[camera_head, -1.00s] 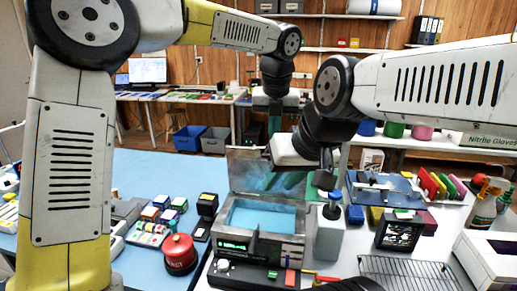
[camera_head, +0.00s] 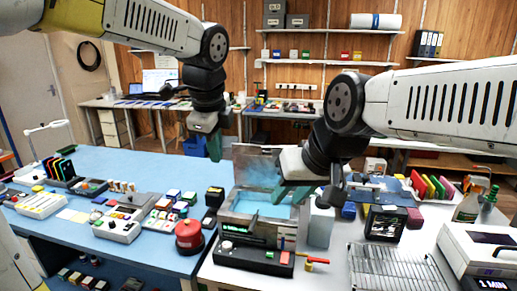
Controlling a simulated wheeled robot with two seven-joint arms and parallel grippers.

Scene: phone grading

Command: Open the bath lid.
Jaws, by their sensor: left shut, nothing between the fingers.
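The bath (camera_head: 228,217) is a metal box with blue liquid (camera_head: 262,205) inside, on the light bench. Its lid (camera_head: 246,163) is open and stands upright at the back of the bath, with faint bluish vapour in front of it. My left gripper (camera_head: 214,152) is shut and empty, pointing down to the left of the lid and apart from it. My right gripper (camera_head: 291,193) has teal fingers over the right side of the bath. My wrist partly hides the lid's right side, and I cannot tell the right jaw's opening or whether it touches the lid.
A red round button (camera_head: 189,236) and small coloured blocks stand left of the bath. A grey bottle (camera_head: 320,226), a dark screen unit (camera_head: 384,223) and a wire rack (camera_head: 385,268) are to its right. Part of the blue mat (camera_head: 150,165) behind the blocks is clear.

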